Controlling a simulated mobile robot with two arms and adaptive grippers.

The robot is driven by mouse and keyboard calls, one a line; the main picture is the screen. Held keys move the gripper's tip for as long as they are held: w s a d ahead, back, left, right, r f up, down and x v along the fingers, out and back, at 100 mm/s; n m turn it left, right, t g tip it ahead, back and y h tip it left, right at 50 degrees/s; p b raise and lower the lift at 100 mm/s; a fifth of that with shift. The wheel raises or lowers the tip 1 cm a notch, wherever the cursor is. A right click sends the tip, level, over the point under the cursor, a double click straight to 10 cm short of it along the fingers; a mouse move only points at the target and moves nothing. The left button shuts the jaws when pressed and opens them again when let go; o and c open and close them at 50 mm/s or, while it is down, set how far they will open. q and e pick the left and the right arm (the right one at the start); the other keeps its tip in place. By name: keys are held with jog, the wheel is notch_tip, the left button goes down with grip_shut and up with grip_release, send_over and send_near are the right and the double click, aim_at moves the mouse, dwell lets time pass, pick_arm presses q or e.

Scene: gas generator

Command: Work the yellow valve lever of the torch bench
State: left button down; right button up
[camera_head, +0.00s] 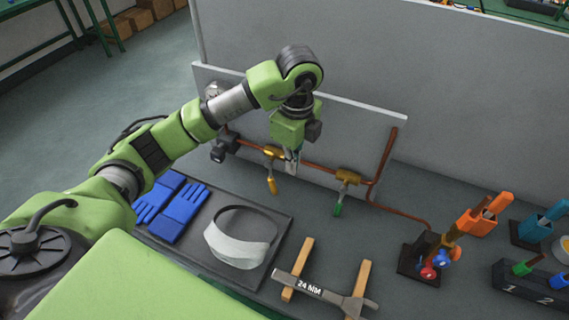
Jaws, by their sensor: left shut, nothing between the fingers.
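The yellow valve lever (272,185) hangs down from a brass valve (273,152) on the copper pipe in front of the grey back panel. My left gripper (291,168) points down just to the right of this lever, in front of the pipe. It is shut with nothing in it. I cannot tell whether its fingers touch the lever or the pipe. A second valve with a green lever (338,209) sits further right on the same pipe. My right gripper is not in view.
Blue gloves (176,212) and a white visor (238,246) lie on a dark mat at the front left. A 24 mm wrench (318,291) rests on wooden supports. An orange-handled torch (478,220) stands in a holder at right. Bench surface below the valves is clear.

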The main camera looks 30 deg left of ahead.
aim_at(276, 192)
pick_arm(q)
jog(key=f, duration=0.2)
jog(key=f+p, duration=0.1)
jog(key=f, duration=0.2)
jog(key=f+p, duration=0.1)
jog(key=f, duration=0.1)
jog(key=shift+s+d+f, duration=0.15)
jog(key=shift+s+d, duration=0.05)
jog(key=shift+s, duration=0.15)
jog(key=shift+w+a+f+p, duration=0.1)
jog(key=shift+f+p, duration=0.2)
jog(key=shift+f, duration=0.65)
jog(key=a, duration=0.1)
jog(key=a+p, duration=0.1)
jog(key=a, duration=0.1)
jog(key=shift+w+f+p, duration=0.2)
jog(key=shift+f+p, duration=0.05)
jog(key=shift+p, duration=0.05)
jog(key=shift+a+f, duration=0.15)
jog(key=shift+a, duration=0.25)
jog(key=shift+w+f, duration=0.1)
jog(key=shift+a+f+b, duration=0.45)
jog(key=shift+a+b, duration=0.05)
jog(key=shift+b, duration=0.45)
jog(key=shift+r, duration=0.1)
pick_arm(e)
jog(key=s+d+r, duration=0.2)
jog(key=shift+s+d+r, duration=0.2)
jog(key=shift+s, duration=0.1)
